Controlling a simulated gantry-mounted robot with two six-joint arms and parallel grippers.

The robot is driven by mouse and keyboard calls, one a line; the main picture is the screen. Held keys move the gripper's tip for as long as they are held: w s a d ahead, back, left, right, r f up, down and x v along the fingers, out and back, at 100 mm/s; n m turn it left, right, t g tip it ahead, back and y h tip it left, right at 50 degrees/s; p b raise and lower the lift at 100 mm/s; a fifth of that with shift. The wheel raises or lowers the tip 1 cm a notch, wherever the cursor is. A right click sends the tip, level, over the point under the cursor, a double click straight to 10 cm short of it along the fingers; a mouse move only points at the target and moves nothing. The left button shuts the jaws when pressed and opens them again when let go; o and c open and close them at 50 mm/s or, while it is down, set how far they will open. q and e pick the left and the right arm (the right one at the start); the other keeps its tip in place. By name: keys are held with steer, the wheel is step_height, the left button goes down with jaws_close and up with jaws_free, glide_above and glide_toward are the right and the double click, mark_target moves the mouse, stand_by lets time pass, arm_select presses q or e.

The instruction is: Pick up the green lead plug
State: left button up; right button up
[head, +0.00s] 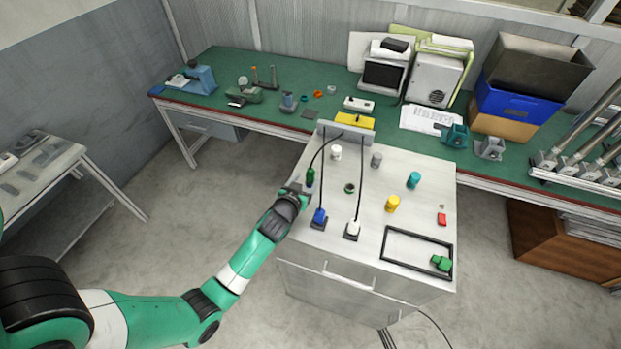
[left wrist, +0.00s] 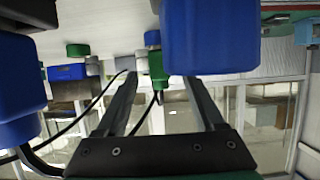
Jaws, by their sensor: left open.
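The green lead plug (head: 310,178) stands upright near the left edge of the grey cabinet top, with a black lead attached. My left gripper (head: 302,188) is beside it at that edge; its fingertips are hard to make out in the head view. In the left wrist view, a green plug (left wrist: 157,68) with a black lead shows between the open fingers (left wrist: 162,82), near their tips. I cannot tell whether the fingers touch it. My right gripper is not in view.
A blue lead plug (head: 319,216) and a white lead plug (head: 353,228) stand nearby. Black leads run to a rear bracket (head: 347,131). Yellow (head: 393,204) and teal (head: 413,180) pieces stand farther right. A green piece (head: 441,263) lies at a black frame (head: 398,262). Large blue blocks (left wrist: 210,38) crowd the wrist view.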

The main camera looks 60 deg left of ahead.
mark_target(309, 177)
arm_select(q)
steer(key=x, duration=0.3)
jaws_close()
stand_by(0.3)
